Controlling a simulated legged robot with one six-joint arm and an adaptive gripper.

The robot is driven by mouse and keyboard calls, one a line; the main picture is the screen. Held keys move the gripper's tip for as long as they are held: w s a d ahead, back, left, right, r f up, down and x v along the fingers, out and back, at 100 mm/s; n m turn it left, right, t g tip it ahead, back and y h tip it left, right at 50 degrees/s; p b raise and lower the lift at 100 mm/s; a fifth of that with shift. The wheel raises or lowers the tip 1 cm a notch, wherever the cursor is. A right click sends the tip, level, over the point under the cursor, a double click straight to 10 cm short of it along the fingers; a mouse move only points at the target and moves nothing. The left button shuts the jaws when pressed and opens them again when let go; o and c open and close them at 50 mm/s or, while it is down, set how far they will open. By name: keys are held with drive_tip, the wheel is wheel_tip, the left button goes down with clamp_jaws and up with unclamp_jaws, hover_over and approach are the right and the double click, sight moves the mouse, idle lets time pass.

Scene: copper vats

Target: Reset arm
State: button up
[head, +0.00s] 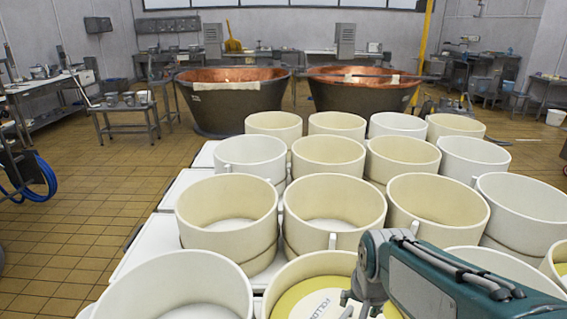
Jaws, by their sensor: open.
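My arm (440,280) reaches in from the lower right corner, with a teal link and a grey wrist joint. My gripper (358,306) is at its end, at the bottom edge of the head view, partly cut off by the frame. It is open, with nothing seen between its fingers. It hangs in front of or over a cream tub (278,277) with a yellow disc (310,301) in it. I cannot tell whether it touches the tub.
Several cream and white round tubs (334,208) stand in close rows on white tables (150,240). Two copper vats (228,113) stand behind them. Tiled floor (65,225) is clear at left. A blue hose reel (40,182) is at the left edge. Workbenches (52,85) line the walls.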

drive_tip(key=s+d+r+n+t, duration=0.1)
drive_tip(key=s+r+n, duration=0.3)
drive_tip(key=s, duration=0.7)
drive_tip(key=shift+s+r+t, duration=0.15)
drive_tip(key=shift+r+t, duration=0.55)
drive_tip(key=shift+r, duration=0.15)
